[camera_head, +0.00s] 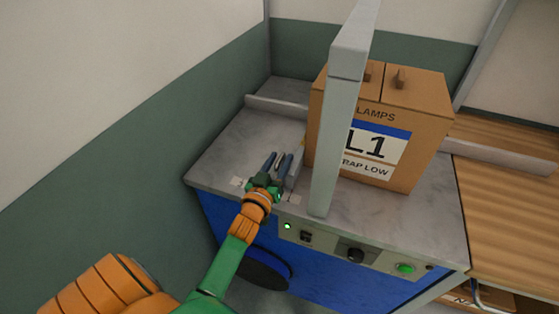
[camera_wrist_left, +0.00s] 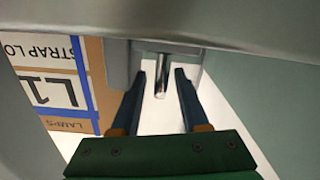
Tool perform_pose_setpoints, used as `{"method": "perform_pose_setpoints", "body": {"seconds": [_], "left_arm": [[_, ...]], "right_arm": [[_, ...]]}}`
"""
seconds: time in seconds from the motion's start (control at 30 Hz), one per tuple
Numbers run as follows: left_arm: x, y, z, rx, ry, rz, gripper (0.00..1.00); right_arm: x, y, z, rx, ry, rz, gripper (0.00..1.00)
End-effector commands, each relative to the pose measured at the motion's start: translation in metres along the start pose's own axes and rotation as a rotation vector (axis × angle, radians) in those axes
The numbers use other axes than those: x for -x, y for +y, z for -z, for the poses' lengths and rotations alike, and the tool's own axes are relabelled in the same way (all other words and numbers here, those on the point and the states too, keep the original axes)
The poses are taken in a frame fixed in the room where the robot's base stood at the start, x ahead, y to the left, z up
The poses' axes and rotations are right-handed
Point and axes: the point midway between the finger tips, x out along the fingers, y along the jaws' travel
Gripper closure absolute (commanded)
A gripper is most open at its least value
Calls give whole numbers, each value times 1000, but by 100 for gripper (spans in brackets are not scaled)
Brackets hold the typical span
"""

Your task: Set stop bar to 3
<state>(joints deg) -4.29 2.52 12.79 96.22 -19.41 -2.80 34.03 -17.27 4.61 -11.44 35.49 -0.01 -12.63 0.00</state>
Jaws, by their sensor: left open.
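A long pale bar (camera_head: 276,104), which looks like the stop bar, lies across the grey machine top behind the carton; the carton hides its middle. My left gripper (camera_head: 277,163) is over the left front of the machine top, fingers apart. In the left wrist view the open fingers (camera_wrist_left: 160,76) stand either side of a short metal pin (camera_wrist_left: 161,84) on a grey block (camera_wrist_left: 118,62). The pin is between the fingers, with a gap showing on each side. I cannot make out any scale number. My right gripper is not in view.
A carton labelled L1 (camera_head: 430,115) stands on the machine top (camera_head: 225,160), right of my gripper. A tall pale arch post (camera_head: 335,150) rises between them. The front panel (camera_head: 330,243) has a lit green lamp and knobs. A wooden table (camera_head: 510,210) is at right.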

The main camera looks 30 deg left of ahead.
Motion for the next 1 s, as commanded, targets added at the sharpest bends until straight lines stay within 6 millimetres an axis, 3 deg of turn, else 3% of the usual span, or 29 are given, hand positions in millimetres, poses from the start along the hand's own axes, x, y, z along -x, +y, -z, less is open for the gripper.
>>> {"method": "perform_pose_setpoints", "body": {"seconds": [0.03,0.2,1.0], "left_arm": [[0,0,0,0,0,0,58],[0,0,0,0,0,0,100],[0,0,0,1,0,0,100]], "right_arm": [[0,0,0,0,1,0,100],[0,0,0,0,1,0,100],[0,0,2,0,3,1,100]]}}
